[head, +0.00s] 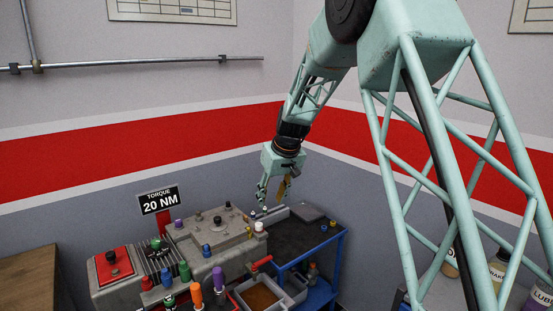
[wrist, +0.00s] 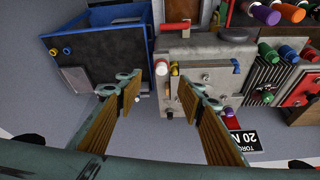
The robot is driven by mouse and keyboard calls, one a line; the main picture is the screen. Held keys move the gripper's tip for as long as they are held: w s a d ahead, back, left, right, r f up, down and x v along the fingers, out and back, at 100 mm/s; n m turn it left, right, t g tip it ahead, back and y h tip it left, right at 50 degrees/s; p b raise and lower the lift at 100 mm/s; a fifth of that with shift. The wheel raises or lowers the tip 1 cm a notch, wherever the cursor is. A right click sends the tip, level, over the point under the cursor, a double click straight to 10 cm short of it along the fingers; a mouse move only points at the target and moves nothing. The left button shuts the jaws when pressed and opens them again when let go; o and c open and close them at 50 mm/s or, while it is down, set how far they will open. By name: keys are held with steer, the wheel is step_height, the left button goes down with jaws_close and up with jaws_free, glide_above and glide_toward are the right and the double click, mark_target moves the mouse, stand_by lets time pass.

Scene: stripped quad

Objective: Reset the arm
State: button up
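My arm (head: 305,90) is pale green and reaches down over the workbench area from the upper right in the head view. My gripper (head: 273,200) points downward above the seam between a grey machine (head: 205,237) and a dark-topped blue cart (head: 300,240). In the wrist view my gripper (wrist: 166,90) shows two fingers with tan ribbed pads, spread well apart. Nothing is held between them. The blue cart (wrist: 110,50) lies beyond the left finger and the grey machine (wrist: 205,60) beyond the right finger.
Several coloured knobs (head: 196,293) stand along the machine's front. A torque sign (head: 158,199) rises behind it. A tan-filled tray (head: 258,297) sits below the red-handled lever (head: 262,263). Bottles (head: 498,268) stand at the right. Open air surrounds the gripper above the machine.

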steer(key=s+d+r+m, duration=0.1)
steer(key=s+d+r, duration=0.45)
steer(key=s, duration=0.45)
steer(key=s+d+r+h, duration=0.1)
steer(key=s+d+r, duration=0.3)
steer(key=s+r, duration=0.4)
steer(key=s+d+r+m, duration=0.1)
steer(key=s+d+r, duration=0.35)
steer(key=s, duration=0.65)
steer(key=s+d+m, duration=0.1)
steer(key=s+d, duration=0.2)
steer(key=s, duration=0.9)
steer(key=s+d+f+m+h+b, duration=0.1)
steer(key=s+d, duration=0.2)
steer(key=s, duration=0.8)
steer(key=s+d+f+m, duration=0.1)
steer(key=s+d, duration=0.2)
steer(key=s, duration=0.9)
steer(key=shift+s+b, duration=0.3)
steer(key=shift+b, duration=0.05)
steer(key=shift+w+d, duration=0.1)
